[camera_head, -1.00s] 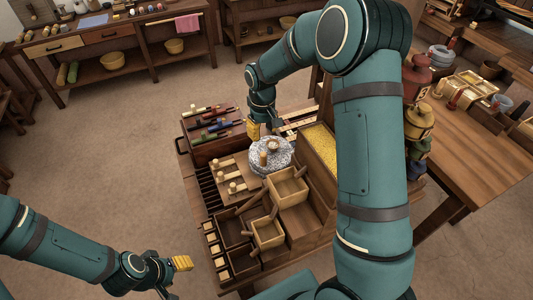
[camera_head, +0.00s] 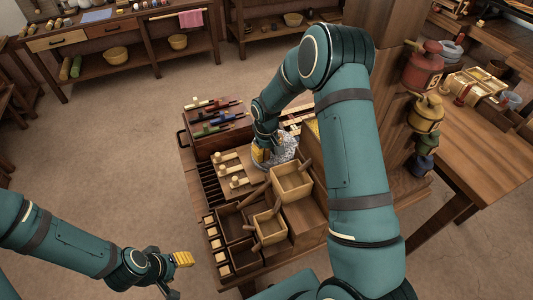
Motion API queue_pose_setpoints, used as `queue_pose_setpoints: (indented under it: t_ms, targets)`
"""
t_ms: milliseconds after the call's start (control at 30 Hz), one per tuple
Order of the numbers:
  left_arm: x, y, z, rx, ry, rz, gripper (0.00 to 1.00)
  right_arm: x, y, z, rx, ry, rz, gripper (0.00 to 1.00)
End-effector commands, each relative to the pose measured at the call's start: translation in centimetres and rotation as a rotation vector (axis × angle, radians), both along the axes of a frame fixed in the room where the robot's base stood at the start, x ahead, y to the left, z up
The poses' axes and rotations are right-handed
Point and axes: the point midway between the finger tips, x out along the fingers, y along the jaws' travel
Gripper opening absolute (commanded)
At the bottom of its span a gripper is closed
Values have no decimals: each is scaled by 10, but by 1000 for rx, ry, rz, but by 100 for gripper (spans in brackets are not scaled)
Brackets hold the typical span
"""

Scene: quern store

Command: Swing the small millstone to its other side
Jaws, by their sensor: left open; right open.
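The small millstone (camera_head: 284,151) is a round, speckled grey stone on the workbench, partly covered by my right arm and gripper. The wooden handle seen on its top a second ago is hidden now. My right gripper (camera_head: 262,158) is at the stone's left side, with its yellow fingertips pointing down. It is open; whether it touches the stone or handle I cannot tell. My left gripper (camera_head: 180,272) is open and empty, over the floor to the left of the bench.
Wooden scoop boxes with handles (camera_head: 291,182) stand just in front of the stone. A board with wooden pegs (camera_head: 232,172) lies to its left. Colored-handled tools (camera_head: 213,122) lie on a box behind. A wooden post with colored mills (camera_head: 424,112) rises at right.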

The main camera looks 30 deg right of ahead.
Motion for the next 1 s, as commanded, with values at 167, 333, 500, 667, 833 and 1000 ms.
queue_pose_setpoints:
  t_ms: [167, 333, 500, 667, 833, 1000]
  targets:
    - [0, 0, 0, 0, -1, 0, 52, 0, 0, -1, 0, 0, 0, 40]
    - [0, 0, 0, 0, 0, 0, 52, 0, 0, 0, 0, 0, 0, 15]
    - [0, 0, 0, 0, 0, 0, 52, 0, 0, 0, 0, 0, 0, 0]
    - [0, 0, 0, 0, 0, 0, 52, 0, 0, 0, 0, 0, -10, 0]
    - [0, 0, 0, 0, 0, 0, 52, 0, 1, 0, -1, 0, -58, 0]
    - [0, 0, -1, 0, 0, 0, 52, 2, 1, -1, -1, 0, -160, 0]
